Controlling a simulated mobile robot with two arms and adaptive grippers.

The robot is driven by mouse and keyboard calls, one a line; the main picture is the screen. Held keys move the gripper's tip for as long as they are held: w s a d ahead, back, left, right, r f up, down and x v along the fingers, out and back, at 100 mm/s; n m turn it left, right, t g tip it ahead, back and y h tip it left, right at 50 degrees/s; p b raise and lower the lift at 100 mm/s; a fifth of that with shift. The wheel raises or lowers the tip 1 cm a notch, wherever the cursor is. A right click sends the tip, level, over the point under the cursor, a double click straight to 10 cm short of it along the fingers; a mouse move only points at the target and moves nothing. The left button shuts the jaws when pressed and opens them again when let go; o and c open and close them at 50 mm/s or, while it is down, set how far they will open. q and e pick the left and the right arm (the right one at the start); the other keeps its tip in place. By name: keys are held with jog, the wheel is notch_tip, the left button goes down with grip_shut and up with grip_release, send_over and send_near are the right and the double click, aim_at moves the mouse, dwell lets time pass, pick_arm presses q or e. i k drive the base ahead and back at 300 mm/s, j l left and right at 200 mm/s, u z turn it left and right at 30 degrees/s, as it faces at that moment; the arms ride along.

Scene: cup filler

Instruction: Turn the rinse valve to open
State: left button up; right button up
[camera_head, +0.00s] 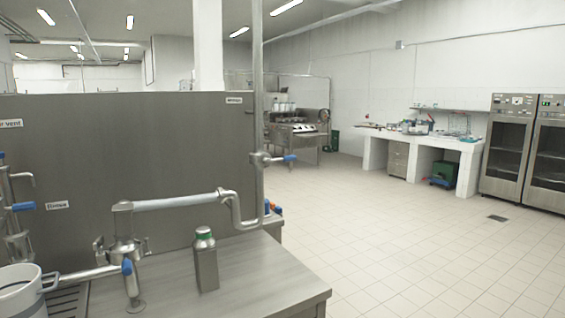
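A valve with a blue lever (24,206) sits on a vertical steel pipe at the left edge. A small label (57,204) on the steel panel beside it seems to read "Rinse", but it is too small to be sure. The lever points sideways to the right. A second blue-handled valve (288,158) is on the tall pipe at the panel's right end. A third blue handle (127,267) is on the pipe fitting above the steel counter. I cannot tell whether any valve is open. Neither of my grippers is in view.
A metal bottle with a green cap (205,262) stands on the steel counter (262,270). A white bucket (18,290) is at the lower left. A bent pipe (175,202) crosses above the counter. The tiled floor (400,240) to the right is clear.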

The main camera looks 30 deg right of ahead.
aim_at(288, 158)
jog(key=i+l, duration=0.2)
jog(key=l, duration=0.15)
jog(key=i+l, duration=0.45)
jog(key=l, duration=0.25)
